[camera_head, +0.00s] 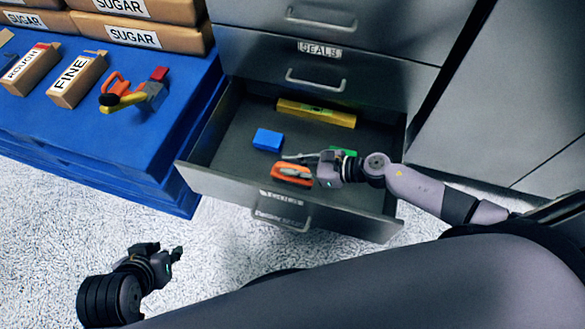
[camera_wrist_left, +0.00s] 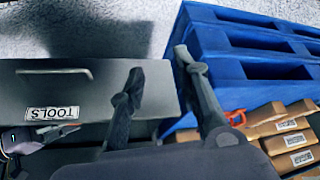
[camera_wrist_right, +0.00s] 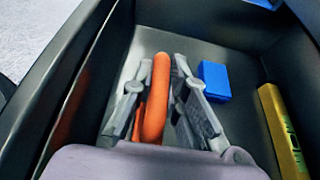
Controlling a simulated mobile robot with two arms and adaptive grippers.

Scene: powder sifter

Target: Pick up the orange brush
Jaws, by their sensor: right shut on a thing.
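The orange brush (camera_head: 292,174) is in the open drawer, near its front wall. In the right wrist view its orange handle (camera_wrist_right: 156,98) stands between the two fingers. My right gripper (camera_head: 300,164) reaches into the drawer from the right and is shut on the brush. The brush's lower part is partly hidden by the fingers, and I cannot tell whether it touches the drawer floor. My left gripper (camera_head: 171,257) is open and empty, above the floor in front of the drawer; its spread fingers show in the left wrist view (camera_wrist_left: 157,75).
The drawer (camera_head: 235,183) also holds a blue block (camera_head: 268,140), a yellow level (camera_head: 316,113) and a green item (camera_head: 343,151) by my right gripper. Open floor lies in front.

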